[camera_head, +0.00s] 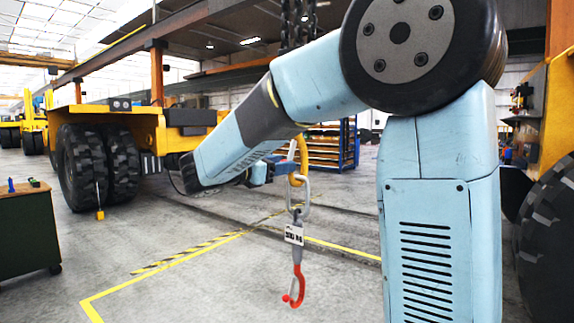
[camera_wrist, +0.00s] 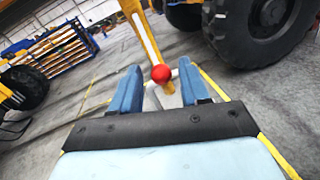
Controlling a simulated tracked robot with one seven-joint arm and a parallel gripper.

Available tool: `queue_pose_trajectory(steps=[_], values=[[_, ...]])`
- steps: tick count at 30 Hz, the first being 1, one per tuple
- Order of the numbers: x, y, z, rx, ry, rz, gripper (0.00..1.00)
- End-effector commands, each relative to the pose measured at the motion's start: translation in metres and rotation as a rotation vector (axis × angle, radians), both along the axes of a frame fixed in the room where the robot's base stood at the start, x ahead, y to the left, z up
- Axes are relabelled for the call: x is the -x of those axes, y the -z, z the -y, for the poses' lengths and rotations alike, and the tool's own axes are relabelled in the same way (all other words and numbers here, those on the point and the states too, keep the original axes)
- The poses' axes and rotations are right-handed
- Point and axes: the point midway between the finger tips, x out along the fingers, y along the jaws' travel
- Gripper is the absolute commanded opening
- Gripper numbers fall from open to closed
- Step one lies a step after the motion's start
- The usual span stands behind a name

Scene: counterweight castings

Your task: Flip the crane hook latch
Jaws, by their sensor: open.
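The yellow crane hook (camera_head: 302,152) hangs below a dark chain in the head view, partly hidden by my arm. A silver link (camera_head: 298,193) hangs from it, with a white tag (camera_head: 293,234) and a small red hook (camera_head: 297,287) below. In the wrist view the yellow hook (camera_wrist: 141,35) has a pale strip along it and a red ball (camera_wrist: 161,73) near its lower end. I take these as latch parts, but cannot tell the latch's position. My gripper (camera_wrist: 159,68) is open; the ball appears between its blue fingertips. Contact cannot be told. The gripper (camera_head: 268,172) also shows beside the hook.
A yellow vehicle with large black tyres (camera_head: 85,165) stands at left. Another big tyre (camera_head: 548,235) is at right. A blue shelf rack (camera_head: 335,147) stands behind the hook. A dark green cabinet (camera_head: 30,230) is at lower left. The floor around the yellow lines is clear.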

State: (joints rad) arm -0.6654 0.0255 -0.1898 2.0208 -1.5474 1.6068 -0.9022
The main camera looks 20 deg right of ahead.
Motion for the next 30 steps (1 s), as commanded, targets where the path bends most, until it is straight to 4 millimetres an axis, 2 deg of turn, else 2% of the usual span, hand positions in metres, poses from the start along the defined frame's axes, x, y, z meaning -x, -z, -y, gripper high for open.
queue_pose_trajectory(steps=[6, 15, 30], values=[[-0.006, 0.000, 0.014, 0.000, 0.001, 0.000, 0.45], [-0.006, 0.000, 0.015, 0.000, 0.001, 0.000, 0.45], [-0.006, 0.000, 0.015, 0.000, 0.001, 0.000, 0.00]])
